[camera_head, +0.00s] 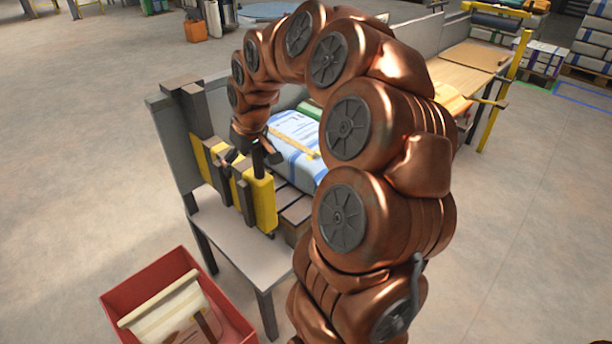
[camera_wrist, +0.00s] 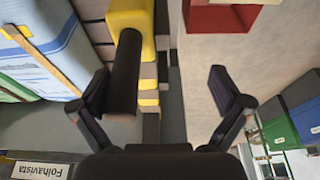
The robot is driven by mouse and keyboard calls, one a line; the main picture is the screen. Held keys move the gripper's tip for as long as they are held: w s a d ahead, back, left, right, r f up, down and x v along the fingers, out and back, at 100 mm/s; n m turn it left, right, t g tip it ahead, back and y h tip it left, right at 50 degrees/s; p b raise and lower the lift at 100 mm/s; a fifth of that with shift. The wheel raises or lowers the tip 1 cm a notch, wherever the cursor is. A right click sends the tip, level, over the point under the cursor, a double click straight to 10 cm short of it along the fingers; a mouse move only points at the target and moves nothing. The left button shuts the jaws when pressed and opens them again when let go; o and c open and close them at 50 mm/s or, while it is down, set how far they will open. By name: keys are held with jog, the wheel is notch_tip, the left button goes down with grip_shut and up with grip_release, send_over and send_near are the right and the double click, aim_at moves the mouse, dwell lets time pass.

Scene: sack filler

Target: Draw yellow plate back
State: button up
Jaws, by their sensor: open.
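The yellow plate (camera_head: 263,203) stands upright on the grey bench, with a dark upright handle (camera_head: 258,158) rising from it. In the wrist view the yellow plate (camera_wrist: 130,18) is at the top and the dark handle (camera_wrist: 125,75) points toward me. My gripper (camera_head: 252,143) is above the plate at the handle's top. In the wrist view my gripper (camera_wrist: 165,88) is open, its two dark fingers spread wide. The handle appears close to the left finger, with a wide empty gap to the right finger. I cannot tell whether they touch.
A blue-and-white sack (camera_head: 296,140) lies right behind the plate, with a yellow strip across it. Dark uprights and more yellow parts (camera_head: 203,158) stand on the left by a grey panel (camera_head: 172,130). A red bin (camera_head: 150,285) with sacking sits on the floor at front left.

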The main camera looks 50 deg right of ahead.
aim_at(256, 156)
jog(key=shift+d, duration=1.5)
jog(key=p+v, duration=0.1)
jog(key=v, duration=0.8)
jog(key=shift+p, duration=0.4)
jog(key=shift+a, duration=0.1)
jog(key=s+a+f+n+g, duration=0.1)
jog(key=s+a+f, duration=0.1)
jog(key=s+a, duration=0.5)
jog(key=s+a+f+g, duration=0.2)
jog(key=s+a, duration=0.3)
jog(key=a, duration=0.5)
jog(key=s+a+f+g, duration=0.2)
jog(key=s+a+f, duration=0.1)
jog(key=s, duration=0.6)
jog(key=s+a+f+g, duration=0.1)
jog(key=s+a+f, duration=0.15)
jog(key=s, duration=0.55)
jog(key=s+p+v, duration=0.3)
jog(key=p+v, duration=1)
jog(key=shift+w+r+m+t, duration=0.25)
jog(key=shift+r+m+t, duration=0.15)
jog(key=shift+r, duration=0.1)
